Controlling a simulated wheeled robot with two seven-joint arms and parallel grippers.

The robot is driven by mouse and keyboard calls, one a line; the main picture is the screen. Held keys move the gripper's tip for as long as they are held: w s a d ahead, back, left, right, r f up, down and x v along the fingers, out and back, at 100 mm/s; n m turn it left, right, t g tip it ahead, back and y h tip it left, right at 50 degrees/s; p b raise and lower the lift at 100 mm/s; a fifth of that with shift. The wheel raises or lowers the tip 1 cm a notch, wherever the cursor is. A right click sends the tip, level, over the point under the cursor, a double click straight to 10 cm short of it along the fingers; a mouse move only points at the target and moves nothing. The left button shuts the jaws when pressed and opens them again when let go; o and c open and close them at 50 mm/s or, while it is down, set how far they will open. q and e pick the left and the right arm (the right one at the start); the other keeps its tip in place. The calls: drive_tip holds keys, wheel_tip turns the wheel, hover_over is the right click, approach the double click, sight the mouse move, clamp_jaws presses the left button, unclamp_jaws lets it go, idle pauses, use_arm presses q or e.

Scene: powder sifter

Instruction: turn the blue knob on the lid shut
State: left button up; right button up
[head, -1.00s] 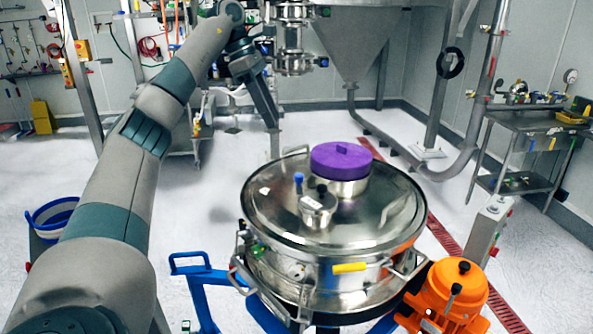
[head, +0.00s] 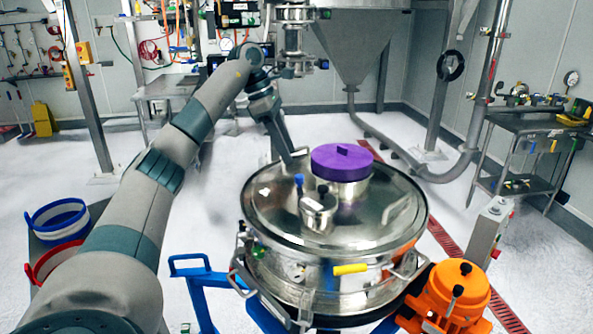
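The blue knob (head: 298,180) stands upright on the shiny steel lid (head: 275,215) of the round sifter, left of the purple cap (head: 342,160). A small steel cup-shaped fitting (head: 318,211) with a black top is beside it. Nothing is visibly held. My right gripper is not in view.
A yellow handle (head: 350,268) is on the sifter's front, and an orange motor (head: 450,292) stands at its lower right. A steel hopper (head: 357,45) hangs behind. A steel side table (head: 522,125) is at the right. Blue-rimmed and red-rimmed containers stand at the left.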

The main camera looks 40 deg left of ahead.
sight(299, 175)
use_arm(q)
drive_tip(key=shift+p+x, duration=0.85)
drive_tip(key=shift+x, duration=2.85)
drive_tip(key=shift+r, duration=0.1)
clamp_jaws()
